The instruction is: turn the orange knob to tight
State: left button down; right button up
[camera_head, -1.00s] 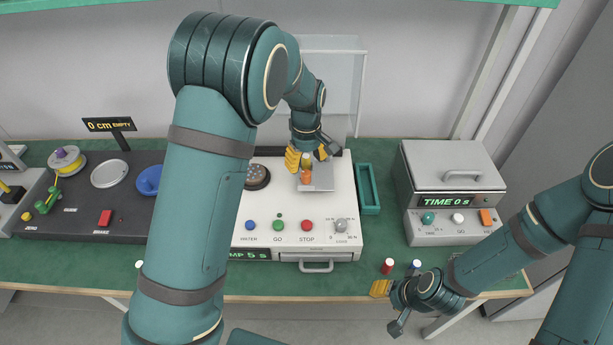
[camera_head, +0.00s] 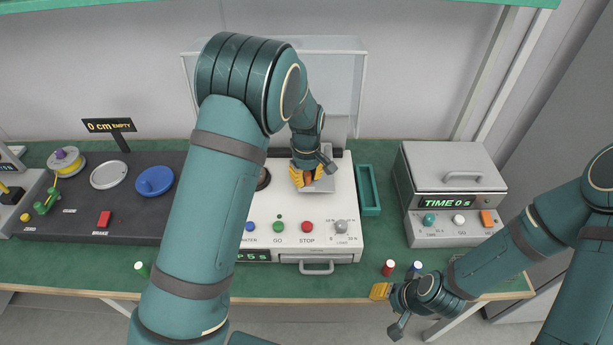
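The orange knob (camera_head: 307,177) is on a grey metal plate (camera_head: 325,184) on top of the white machine (camera_head: 345,205). Only a small patch of it shows between the yellow fingers of my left gripper (camera_head: 306,180). The fingers are around the knob from above, one on each side; I cannot tell whether they press on it. My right gripper (camera_head: 380,291) is at the front edge of the table, far from the knob. Its fingers look close together, but their gap is too small to judge.
A green tray (camera_head: 361,190) lies right of the machine. Further right is a lidded box (camera_head: 450,170) reading TIME 0 s. A dark spool station (camera_head: 70,222) is at left.

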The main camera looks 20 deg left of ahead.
aim_at(306, 174)
pick_arm(q)
jog(key=m, duration=0.4)
jog(key=shift+m, duration=0.3)
jog(key=c, duration=0.7)
grip_release()
notch_tip(306, 174, up, 12)
jog(key=shift+s+f, duration=0.1)
dwell(0.3)
